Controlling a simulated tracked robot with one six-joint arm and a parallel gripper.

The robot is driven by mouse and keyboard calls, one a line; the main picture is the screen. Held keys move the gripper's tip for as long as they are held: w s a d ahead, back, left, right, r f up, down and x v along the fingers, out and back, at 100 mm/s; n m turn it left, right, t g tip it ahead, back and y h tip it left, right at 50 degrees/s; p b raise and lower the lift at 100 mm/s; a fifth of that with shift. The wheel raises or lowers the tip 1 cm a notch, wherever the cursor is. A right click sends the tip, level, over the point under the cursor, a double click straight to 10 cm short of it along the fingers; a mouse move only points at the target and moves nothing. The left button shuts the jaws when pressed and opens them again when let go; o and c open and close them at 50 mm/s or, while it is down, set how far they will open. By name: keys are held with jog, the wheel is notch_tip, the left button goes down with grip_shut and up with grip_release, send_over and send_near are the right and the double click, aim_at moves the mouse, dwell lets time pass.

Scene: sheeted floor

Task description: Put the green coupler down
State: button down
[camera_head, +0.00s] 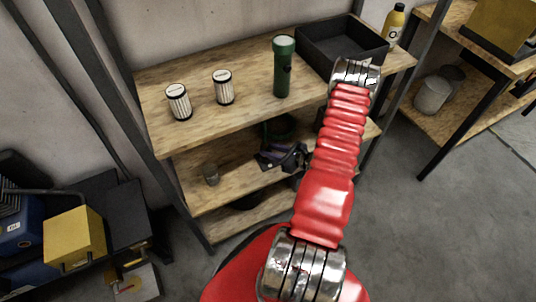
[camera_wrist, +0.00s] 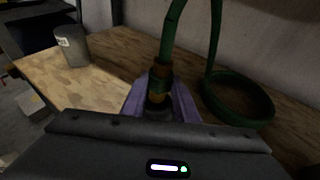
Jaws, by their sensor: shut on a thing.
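The green coupler (camera_wrist: 160,77) stands roughly upright between my gripper's purple fingers in the wrist view, with brass and dark bands. A green hose (camera_wrist: 175,30) rises from it and leaves the top of the picture. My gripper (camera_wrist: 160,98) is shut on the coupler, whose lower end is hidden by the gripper. In the head view my gripper (camera_head: 290,158) is at the shelf's middle board, partly hidden behind my red arm. I cannot tell whether the coupler touches the board.
A green hose loop (camera_wrist: 238,98) lies right of the gripper. A grey can (camera_wrist: 72,46) stands to the left on the middle board (camera_head: 195,192). Two white canisters (camera_head: 224,88), a green cylinder (camera_head: 282,70) and a dark tray (camera_head: 342,48) stand on the top board.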

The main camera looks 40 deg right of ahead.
jog(key=shift+f, duration=1.25)
jog(key=c, duration=1.4)
grip_release()
jog(key=shift+f, duration=0.1)
jog(key=v, duration=1.2)
